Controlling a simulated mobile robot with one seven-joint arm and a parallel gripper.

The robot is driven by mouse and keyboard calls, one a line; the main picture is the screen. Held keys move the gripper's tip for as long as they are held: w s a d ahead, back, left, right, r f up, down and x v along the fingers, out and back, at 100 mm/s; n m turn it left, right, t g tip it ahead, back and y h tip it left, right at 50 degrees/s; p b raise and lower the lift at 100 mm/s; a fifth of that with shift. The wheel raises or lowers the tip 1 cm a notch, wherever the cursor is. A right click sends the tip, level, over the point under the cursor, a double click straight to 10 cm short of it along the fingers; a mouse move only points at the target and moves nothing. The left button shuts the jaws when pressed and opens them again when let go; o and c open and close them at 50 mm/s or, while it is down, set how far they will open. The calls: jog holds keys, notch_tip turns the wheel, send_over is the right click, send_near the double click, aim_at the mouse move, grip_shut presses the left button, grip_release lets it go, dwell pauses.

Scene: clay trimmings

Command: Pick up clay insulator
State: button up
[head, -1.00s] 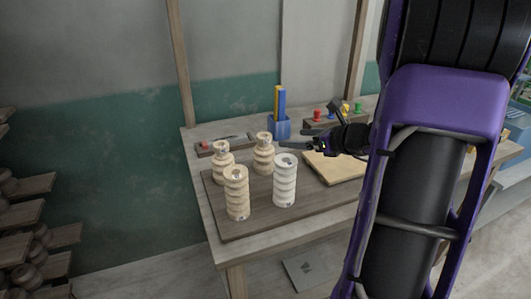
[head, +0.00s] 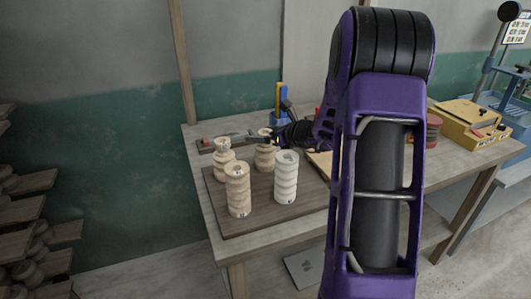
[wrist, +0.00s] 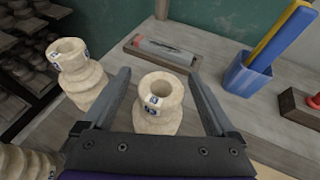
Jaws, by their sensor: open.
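Several ribbed clay insulators stand upright on a dark board (head: 240,226) on the table. In the head view there is a cream one at back left (head: 223,158), a cream one at back right (head: 265,158), a cream one at front left (head: 238,192) and a whiter one at front right (head: 286,180). My gripper (head: 272,140) is at the back right insulator, partly hidden by my arm. In the wrist view that insulator (wrist: 160,105) stands between the two open fingers, with gaps visible beside it. Another insulator (wrist: 76,70) is outside the left finger.
A blue holder (wrist: 247,75) with blue and yellow upright items stands behind to the right. A shallow tray (wrist: 165,48) with a tool lies beyond the insulator. Shelves with clay pieces stand at far left.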

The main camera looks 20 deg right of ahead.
jog(key=shift+x, duration=0.9)
grip_shut()
jog(key=shift+r, duration=0.1)
